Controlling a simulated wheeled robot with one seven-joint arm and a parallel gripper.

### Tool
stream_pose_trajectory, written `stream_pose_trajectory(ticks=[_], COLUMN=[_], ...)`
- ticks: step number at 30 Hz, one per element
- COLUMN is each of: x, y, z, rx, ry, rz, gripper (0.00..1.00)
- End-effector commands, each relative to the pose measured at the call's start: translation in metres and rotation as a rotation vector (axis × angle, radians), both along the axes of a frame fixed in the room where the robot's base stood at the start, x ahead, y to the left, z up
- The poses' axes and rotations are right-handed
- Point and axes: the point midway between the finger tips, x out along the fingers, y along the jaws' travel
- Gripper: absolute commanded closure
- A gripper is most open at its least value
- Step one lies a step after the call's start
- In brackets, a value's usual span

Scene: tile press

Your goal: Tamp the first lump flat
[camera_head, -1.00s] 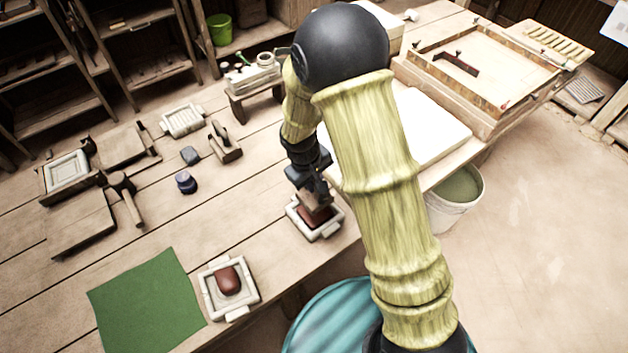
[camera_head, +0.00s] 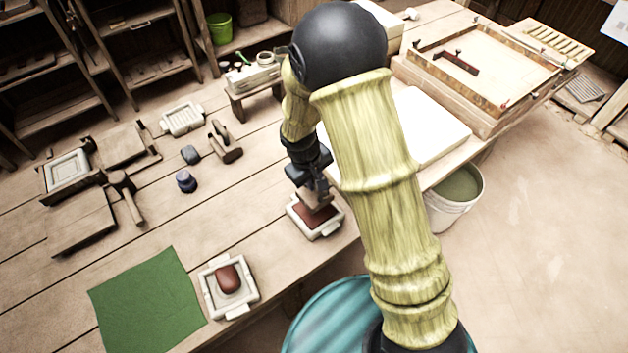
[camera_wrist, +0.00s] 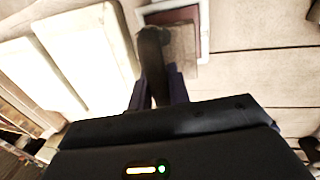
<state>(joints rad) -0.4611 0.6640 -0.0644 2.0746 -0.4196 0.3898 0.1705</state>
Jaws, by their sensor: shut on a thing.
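My gripper (camera_head: 314,187) is shut on the dark upright handle (camera_wrist: 153,50) of a tamper. The tamper's pale wooden block (camera_head: 319,199) hangs just above a white-framed mold (camera_head: 328,231); the block also shows in the wrist view (camera_wrist: 184,50). The red-brown clay (camera_head: 312,215) in this mold looks flat and spread across the inside, partly hidden by the block. A second white mold (camera_head: 214,302) near the front edge holds a rounded red-brown lump (camera_head: 228,279).
A green cloth (camera_head: 146,300) lies left of the second mold. A white slab (camera_head: 432,125) lies right of my arm. A bucket (camera_head: 458,195) stands below the edge.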

Motion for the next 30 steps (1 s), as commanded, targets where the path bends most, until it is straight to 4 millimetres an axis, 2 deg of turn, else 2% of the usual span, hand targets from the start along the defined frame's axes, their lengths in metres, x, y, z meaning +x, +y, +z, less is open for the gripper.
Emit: stream_pose_trajectory(ticks=[10, 22, 30], x=[0.000, 0.000, 0.000], y=[0.000, 0.000, 0.000], z=[0.004, 0.050, 0.050], rx=[0.001, 0.001, 0.001], ry=[-0.001, -0.001, -0.001], rz=[0.000, 0.001, 0.000], gripper=[1.00, 1.00, 1.00])
